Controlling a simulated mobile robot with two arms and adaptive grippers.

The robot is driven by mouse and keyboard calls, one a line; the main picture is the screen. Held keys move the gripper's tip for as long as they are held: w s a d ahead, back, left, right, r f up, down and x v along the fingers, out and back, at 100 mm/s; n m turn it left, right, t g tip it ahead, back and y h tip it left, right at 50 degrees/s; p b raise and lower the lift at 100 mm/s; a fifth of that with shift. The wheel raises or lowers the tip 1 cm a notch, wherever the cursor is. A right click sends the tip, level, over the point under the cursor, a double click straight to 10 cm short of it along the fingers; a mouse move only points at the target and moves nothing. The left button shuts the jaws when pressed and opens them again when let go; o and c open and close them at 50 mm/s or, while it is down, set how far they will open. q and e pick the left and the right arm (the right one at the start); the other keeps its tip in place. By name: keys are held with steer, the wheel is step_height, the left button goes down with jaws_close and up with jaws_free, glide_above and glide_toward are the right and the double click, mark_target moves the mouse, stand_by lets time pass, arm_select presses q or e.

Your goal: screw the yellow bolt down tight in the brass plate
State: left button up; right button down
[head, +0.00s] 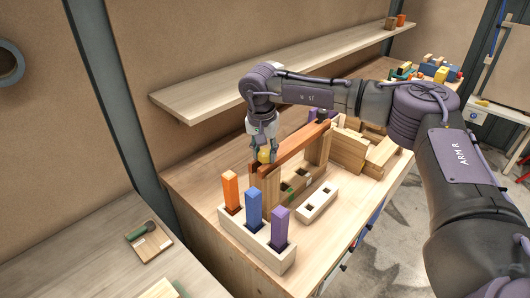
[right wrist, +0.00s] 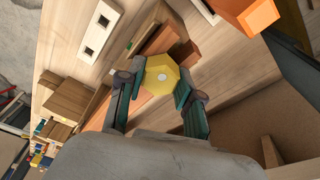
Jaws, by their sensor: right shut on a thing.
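The yellow bolt (head: 264,156) is at the near end of the reddish-brown beam (head: 298,146) in the head view. In the right wrist view its six-sided yellow head (right wrist: 161,74) faces the camera, with a pale dot in its middle. My right gripper (head: 262,153) points down over the bolt. Its two teal-padded fingers (right wrist: 158,84) are shut on opposite sides of the bolt head. The bolt's shank and the brass plate are hidden, so I cannot tell how deep the bolt sits. My left gripper is not in view.
A pale block (head: 258,245) holding orange, blue and purple pegs stands in front of the beam. A white block with holes (head: 318,204) lies to the right. Wooden blocks stand behind it. A long shelf (head: 215,98) runs along the wall.

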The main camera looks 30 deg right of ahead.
steer(key=m, duration=0.3)
steer(key=shift+f, duration=0.15)
steer(key=m, duration=0.2)
steer(key=shift+a+m+g, duration=0.1)
steer(key=shift+m+g, duration=0.2)
steer(key=shift+g, duration=0.1)
steer(key=m, duration=0.5)
steer(key=shift+f+m+g, duration=0.15)
steer(key=shift+m+g, duration=0.15)
steer(key=shift+g, duration=0.1)
steer(key=m+p, duration=0.1)
steer(key=m, duration=0.5)
steer(key=shift+a+g+p, duration=0.1)
steer(key=shift+g+p, duration=0.2)
steer(key=shift+g, duration=0.1)
steer(key=shift+w+f+m, duration=0.15)
steer(key=shift+m, duration=0.85)
